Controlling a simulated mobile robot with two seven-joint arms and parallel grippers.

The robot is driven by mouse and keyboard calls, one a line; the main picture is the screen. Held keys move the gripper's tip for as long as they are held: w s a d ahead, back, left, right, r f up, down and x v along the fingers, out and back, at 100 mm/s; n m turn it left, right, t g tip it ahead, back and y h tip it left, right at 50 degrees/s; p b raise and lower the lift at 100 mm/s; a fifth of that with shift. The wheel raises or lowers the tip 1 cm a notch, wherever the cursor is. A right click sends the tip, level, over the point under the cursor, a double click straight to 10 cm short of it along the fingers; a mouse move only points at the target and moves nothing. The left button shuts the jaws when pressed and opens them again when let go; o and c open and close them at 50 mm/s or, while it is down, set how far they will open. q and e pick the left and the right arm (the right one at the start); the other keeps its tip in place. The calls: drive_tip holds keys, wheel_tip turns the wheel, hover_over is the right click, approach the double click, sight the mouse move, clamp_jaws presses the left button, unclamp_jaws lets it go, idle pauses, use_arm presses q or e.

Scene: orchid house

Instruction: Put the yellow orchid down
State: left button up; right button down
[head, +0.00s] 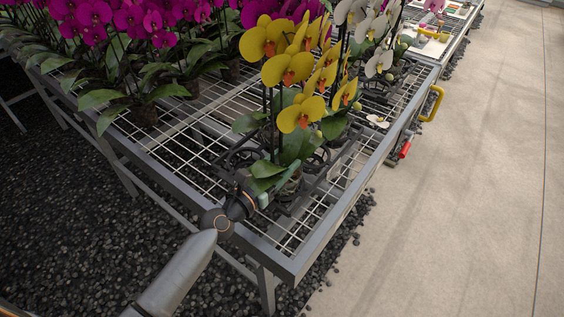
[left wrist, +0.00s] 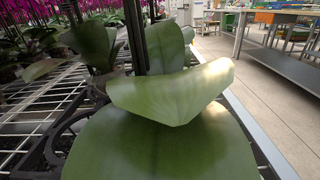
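The yellow orchid (head: 286,68) has several yellow blooms with orange centres and broad green leaves. It stands upright near the front corner of the mesh bench, in the head view. Its pot (head: 291,187) is mostly hidden by leaves. My left gripper (head: 262,196) reaches in from the left, low against the pot's near side. Leaves cover its fingers, so its grip is unclear. In the left wrist view, the orchid's leaves (left wrist: 170,92) fill the middle and hide the fingertips and pot. I cannot tell whether the pot touches the bench. My right gripper is not in view.
Black ring holders (head: 240,160) sit on the mesh bench (head: 180,153) around the orchid. Magenta orchids (head: 135,18) crowd the left, and white orchids (head: 372,27) stand behind. A loose white bloom (head: 377,121) lies at the right. The bench has a raised metal rim (head: 340,212).

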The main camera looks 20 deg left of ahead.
sight(267, 177)
use_arm(q)
drive_tip(key=shift+o, duration=1.2)
drive_tip(key=shift+s+r, duration=0.1)
drive_tip(key=shift+r, duration=0.1)
drive_tip(key=b+v, duration=0.1)
drive_tip(key=v, duration=1)
drive_tip(key=shift+f, duration=0.1)
drive_tip(key=shift+s+a+b, duration=0.15)
drive_tip(key=shift+s+b, duration=0.15)
drive_tip(key=shift+s, duration=0.15)
drive_tip(key=shift+s, duration=0.1)
